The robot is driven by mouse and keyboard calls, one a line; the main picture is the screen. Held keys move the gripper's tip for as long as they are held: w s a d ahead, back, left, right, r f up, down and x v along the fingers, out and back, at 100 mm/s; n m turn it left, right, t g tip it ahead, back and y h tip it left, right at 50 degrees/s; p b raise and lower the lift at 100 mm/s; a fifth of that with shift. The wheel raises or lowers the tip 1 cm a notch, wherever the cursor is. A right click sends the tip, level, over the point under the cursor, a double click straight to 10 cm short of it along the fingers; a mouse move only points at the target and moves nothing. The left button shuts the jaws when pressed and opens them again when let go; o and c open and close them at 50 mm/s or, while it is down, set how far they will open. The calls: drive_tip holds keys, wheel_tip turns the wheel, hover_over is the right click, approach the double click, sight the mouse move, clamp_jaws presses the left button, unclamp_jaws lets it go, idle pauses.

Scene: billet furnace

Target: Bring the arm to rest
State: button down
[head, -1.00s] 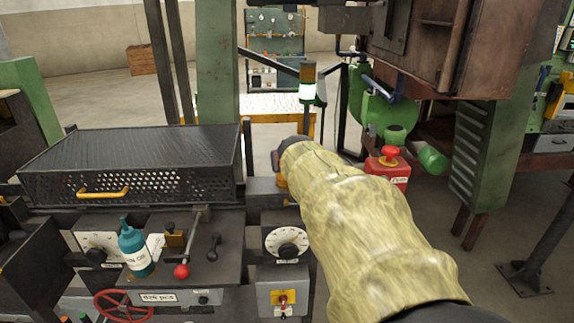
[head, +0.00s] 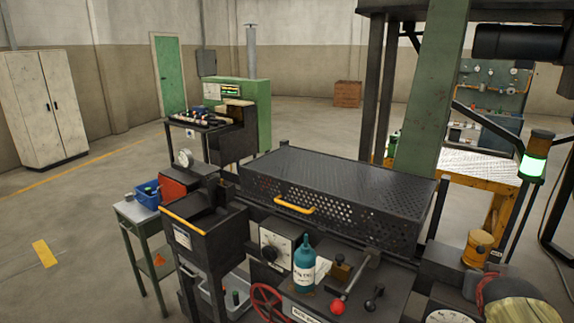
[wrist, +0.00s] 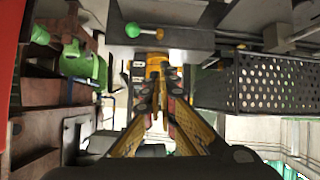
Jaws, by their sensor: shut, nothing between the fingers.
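My arm in its yellowish sleeve (head: 520,303) shows only at the bottom right corner of the head view. The gripper itself is not clear there. In the wrist view my gripper (wrist: 158,104) is in the middle, with its yellow and black fingers together and nothing between them. The fingers seem clear of the machine parts around them, though the distance is hard to judge.
A black perforated guard (head: 335,190) with a yellow handle covers the machine; a teal bottle (head: 304,265) stands before it. A lit signal lamp (head: 534,160) is at right. A blue bin (head: 147,195) sits on a side table. Open floor (head: 90,215) lies at left.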

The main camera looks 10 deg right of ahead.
drive_tip(key=s+a+f+g+y, duration=0.2)
drive_tip(key=s+a+f, duration=0.1)
drive_tip(key=s+f, duration=0.15)
drive_tip(key=s+a+n+y, duration=0.2)
drive_tip(key=a+n+y, duration=0.1)
drive_tip(key=a, duration=1.2)
drive_tip(key=s+a+f+n+y, duration=0.1)
drive_tip(key=a+n, duration=0.4)
drive_tip(key=a, duration=1.1)
drive_tip(key=shift+s+y, duration=0.5)
drive_tip(key=shift+y, duration=0.6)
